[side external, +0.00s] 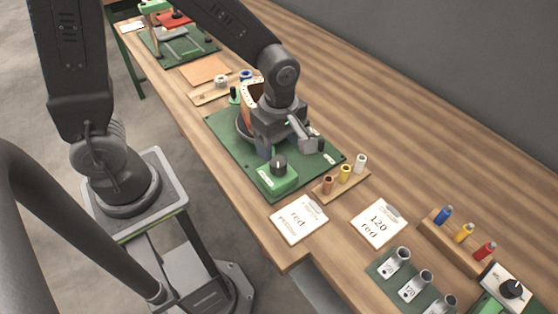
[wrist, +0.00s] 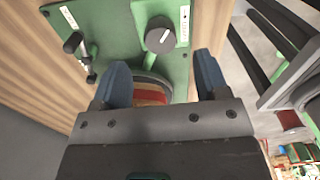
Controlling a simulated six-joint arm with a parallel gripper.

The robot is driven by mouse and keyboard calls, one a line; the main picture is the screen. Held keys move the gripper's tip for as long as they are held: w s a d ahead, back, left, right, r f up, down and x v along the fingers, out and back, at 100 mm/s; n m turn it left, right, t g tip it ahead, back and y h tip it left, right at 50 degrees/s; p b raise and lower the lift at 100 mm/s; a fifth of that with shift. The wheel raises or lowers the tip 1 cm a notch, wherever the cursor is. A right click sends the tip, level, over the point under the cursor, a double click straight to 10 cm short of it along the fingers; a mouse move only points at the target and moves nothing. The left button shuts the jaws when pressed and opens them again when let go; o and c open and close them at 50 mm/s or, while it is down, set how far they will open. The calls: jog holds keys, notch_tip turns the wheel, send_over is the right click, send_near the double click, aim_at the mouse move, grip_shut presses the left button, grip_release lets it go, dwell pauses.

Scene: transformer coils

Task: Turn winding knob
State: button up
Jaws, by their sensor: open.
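A black round knob (side external: 278,163) with a light pointer line sits on a green box (side external: 278,184) at the near end of the green board (side external: 222,125). The knob also shows in the wrist view (wrist: 160,35), just beyond my fingertips. My gripper (wrist: 161,60) is open, with two blue fingers apart and nothing held. In the side view my gripper is low over the board, just behind the knob. I cannot tell whether the fingers touch anything.
A wooden rack with several spools (side external: 345,174) stands right beside the board. Another black knob (side external: 511,288) is at bottom right. A small black-handled crank (wrist: 74,43) stands on the board.

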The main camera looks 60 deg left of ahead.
aim_at(279, 162)
notch_tip(279, 162, down, 6)
jog(key=shift+f, duration=0.2)
jog(key=c, duration=0.9)
